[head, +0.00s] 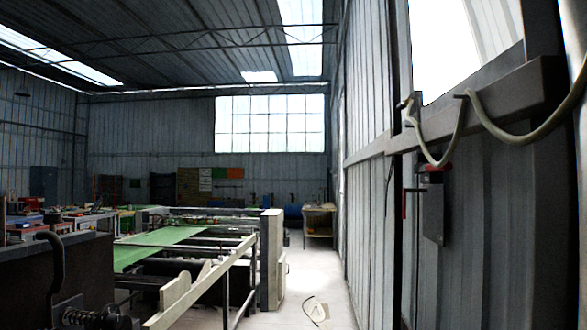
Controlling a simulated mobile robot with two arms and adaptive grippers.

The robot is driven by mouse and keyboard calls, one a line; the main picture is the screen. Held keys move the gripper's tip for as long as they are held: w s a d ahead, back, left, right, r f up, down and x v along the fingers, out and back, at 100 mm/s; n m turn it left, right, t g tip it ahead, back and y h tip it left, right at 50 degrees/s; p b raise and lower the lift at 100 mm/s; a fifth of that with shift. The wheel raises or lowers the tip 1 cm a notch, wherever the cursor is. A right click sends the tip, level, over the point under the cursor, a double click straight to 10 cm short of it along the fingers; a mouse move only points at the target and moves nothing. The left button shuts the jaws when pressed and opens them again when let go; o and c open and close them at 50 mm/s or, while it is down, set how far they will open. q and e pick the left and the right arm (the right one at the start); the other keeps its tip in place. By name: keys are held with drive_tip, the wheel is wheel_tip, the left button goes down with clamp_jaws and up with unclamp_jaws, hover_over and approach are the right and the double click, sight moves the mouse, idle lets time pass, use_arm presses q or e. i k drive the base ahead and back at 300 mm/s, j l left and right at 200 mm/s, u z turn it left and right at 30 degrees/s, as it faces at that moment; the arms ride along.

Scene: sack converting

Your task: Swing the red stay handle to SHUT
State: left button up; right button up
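On the right, a dark grey switch box (433,212) is mounted on the corrugated metal wall, below a horizontal rail. A small red part (435,169) shows at its top. A thin red vertical bar (404,204) hangs just left of the box, with a grey piece reaching from it toward the box. I cannot tell for sure which red part is the stay handle. No SHUT marking is readable. Neither of my grippers is in view.
A pale cable (450,150) loops over hooks on the grey rail (480,100) above the box. A machine with a green sheet (160,247) and pale frame fills the left. A pale floor aisle (315,275) runs between machine and wall, with a small loop-shaped item (316,310) on it.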

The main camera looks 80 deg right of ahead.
sight(432, 168)
drive_tip(key=j+z, duration=0.1)
drive_tip(key=z, duration=3.4)
